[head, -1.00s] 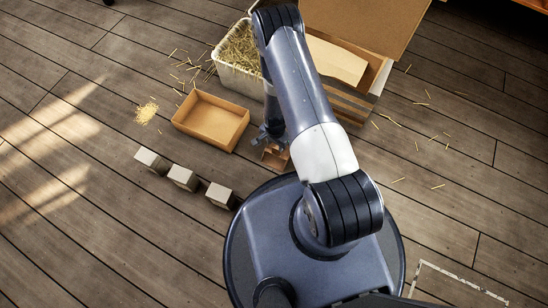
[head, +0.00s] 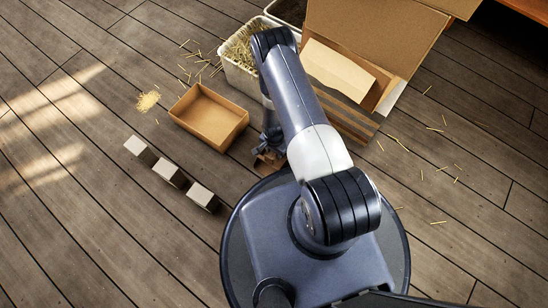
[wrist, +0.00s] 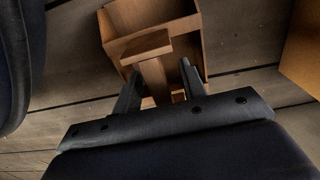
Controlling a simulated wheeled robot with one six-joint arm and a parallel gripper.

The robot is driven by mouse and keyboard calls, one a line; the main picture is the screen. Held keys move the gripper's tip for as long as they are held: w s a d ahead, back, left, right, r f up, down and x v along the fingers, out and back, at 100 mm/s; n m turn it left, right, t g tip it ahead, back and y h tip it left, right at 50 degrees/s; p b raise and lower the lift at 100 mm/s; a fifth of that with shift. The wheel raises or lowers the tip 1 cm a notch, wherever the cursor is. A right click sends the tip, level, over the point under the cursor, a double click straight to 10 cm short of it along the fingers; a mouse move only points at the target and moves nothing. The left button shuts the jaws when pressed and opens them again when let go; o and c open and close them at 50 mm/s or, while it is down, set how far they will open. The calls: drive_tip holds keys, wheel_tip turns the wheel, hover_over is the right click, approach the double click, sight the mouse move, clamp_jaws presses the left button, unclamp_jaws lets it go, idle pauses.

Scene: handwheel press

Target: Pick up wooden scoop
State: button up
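The wooden scoop (wrist: 153,72) is a brown box-like wooden piece with a handle, seen at the top middle of the wrist view. In the head view the scoop (head: 268,163) is a small brown shape on the floor, partly hidden by my arm. My gripper (wrist: 160,70) is open, with one finger on each side of the handle. A gap shows between the handle and the right finger; contact on the left is unclear. In the head view my gripper (head: 272,143) is low, right at the scoop.
An empty cardboard tray (head: 208,118) lies left of my gripper. A pale bin of straw (head: 240,78) and an open cardboard box (head: 375,40) stand behind. Several grey blocks (head: 170,170) sit in a row at left. Open plank floor lies at right.

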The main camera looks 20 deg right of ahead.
drive_tip(key=shift+f, duration=0.1)
drive_tip(key=shift+c, duration=0.2)
clamp_jaws()
